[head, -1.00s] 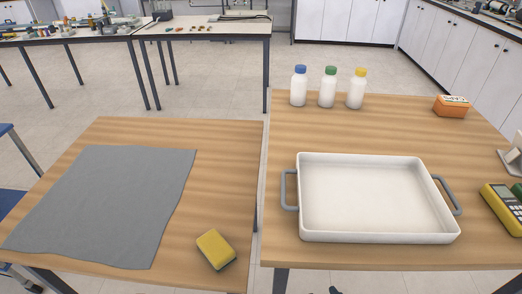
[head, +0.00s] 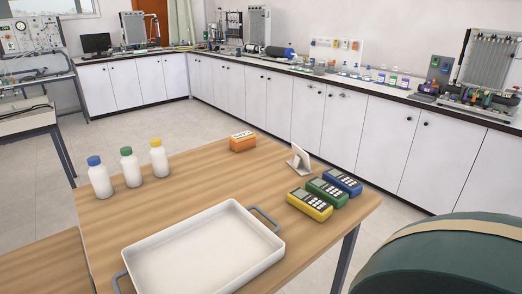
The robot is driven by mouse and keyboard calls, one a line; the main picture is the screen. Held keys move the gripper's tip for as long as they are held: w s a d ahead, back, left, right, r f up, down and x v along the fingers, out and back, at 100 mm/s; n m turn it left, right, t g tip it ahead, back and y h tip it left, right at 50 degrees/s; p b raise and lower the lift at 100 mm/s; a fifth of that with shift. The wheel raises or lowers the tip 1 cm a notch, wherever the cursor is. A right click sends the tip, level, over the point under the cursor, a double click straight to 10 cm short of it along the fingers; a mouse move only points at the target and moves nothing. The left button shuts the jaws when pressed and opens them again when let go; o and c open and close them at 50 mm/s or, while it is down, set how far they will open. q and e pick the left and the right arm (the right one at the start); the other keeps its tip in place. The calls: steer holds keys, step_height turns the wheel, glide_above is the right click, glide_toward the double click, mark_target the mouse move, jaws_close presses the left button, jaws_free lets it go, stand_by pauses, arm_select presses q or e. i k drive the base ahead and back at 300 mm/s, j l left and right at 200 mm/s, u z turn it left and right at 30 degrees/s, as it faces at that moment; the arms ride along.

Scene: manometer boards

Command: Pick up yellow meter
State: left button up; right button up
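The yellow meter (head: 310,204) lies on the right part of the wooden table, near its front right side. It has a dark keypad and a small screen. A green meter (head: 327,193) and a blue meter (head: 342,182) lie beside it in a row, farther to the right. Neither of my grippers shows in the head view.
A white tray (head: 133,262) with grey handles stands left of the meters. Three white bottles (head: 131,167), an orange box (head: 242,141) and a small white stand (head: 300,160) are behind. A large dark green rounded object (head: 450,262) fills the lower right corner.

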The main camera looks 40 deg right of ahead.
mark_target(316, 208)
steer(key=k+z, duration=0.1)
steer(key=z, duration=0.3)
steer(key=k+z, duration=0.1)
steer(key=z, duration=0.3)
steer(key=k+z, duration=0.1)
steer(key=z, duration=0.65)
steer(key=i+l+u, duration=0.15)
steer(key=l, duration=0.25)
steer(key=i+l+u, duration=0.15)
steer(key=l, duration=0.3)
steer(key=i+l+u, duration=0.15)
steer(key=l, duration=0.3)
steer(key=i+l+u, duration=0.15)
steer(key=l, duration=0.3)
steer(key=i+l+u, duration=0.15)
steer(key=l, duration=0.3)
steer(key=k, duration=0.05)
